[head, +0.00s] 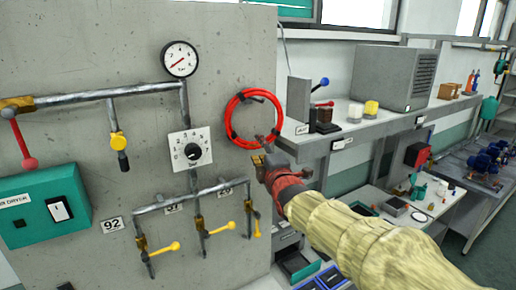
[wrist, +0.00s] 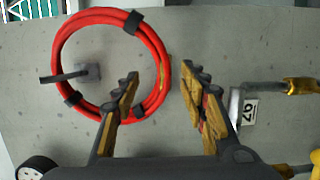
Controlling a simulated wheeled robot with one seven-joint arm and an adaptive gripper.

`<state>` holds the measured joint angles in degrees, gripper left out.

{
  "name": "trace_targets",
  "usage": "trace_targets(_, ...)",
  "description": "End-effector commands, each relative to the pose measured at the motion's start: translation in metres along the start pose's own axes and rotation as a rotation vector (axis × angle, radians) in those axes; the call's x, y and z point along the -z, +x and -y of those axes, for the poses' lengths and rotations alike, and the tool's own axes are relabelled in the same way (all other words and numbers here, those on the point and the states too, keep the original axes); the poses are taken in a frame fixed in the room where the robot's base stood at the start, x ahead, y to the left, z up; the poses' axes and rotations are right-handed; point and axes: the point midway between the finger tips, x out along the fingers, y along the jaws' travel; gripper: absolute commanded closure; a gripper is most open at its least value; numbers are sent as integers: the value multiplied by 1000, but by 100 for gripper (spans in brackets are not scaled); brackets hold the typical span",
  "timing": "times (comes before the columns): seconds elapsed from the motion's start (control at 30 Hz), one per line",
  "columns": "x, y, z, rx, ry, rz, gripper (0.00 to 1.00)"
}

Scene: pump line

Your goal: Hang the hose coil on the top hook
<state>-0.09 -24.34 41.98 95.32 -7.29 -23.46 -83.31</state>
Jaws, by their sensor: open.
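The red hose coil (head: 232,112), bound with dark straps, is against the grey panel at the upper right in the head view. In the wrist view the coil (wrist: 148,40) fills the upper left. A dark hook (wrist: 62,77) reaches from inside the ring across its left band, so the coil appears to hang on it. Only this hook is clear. My gripper (head: 264,148) is at the coil's lower edge. In the wrist view my gripper (wrist: 160,82) is open, with nothing held; one finger overlaps the coil's lower right part. Contact cannot be told.
The panel (head: 110,130) carries a gauge (head: 179,58), a dial plate (head: 192,150), pipes with yellow-handled valves (head: 165,248) and a teal box (head: 52,208). A shelf (head: 345,128) with a grey cabinet (head: 390,78) and small items lies right of my gripper.

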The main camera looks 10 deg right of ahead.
Motion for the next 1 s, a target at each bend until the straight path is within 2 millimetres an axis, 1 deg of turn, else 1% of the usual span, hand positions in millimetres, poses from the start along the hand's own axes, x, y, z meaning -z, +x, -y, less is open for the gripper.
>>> trace_targets(0.03,0,-10,-1,-2,0,0,57)
trace_targets(0.2,0,-41,-1,-2,1,1,57)
trace_targets(0.4,0,-72,-1,-2,-1,0,57)
trace_targets(0.6,0,-88,0,0,1,0,57)
trace_targets(0.7,0,-91,0,0,27,0,57)
trace_targets(0.77,-1,-91,6,20,76,4,57)
trace_targets(0.83,-4,-92,23,81,176,21,57)
trace_targets(0.87,-5,-94,36,122,234,35,57)
trace_targets(0.9,-8,-99,60,193,320,63,57)
trace_targets(0.97,-12,-114,94,301,465,121,57)
trace_targets(1.0,-14,-128,113,370,563,170,57)
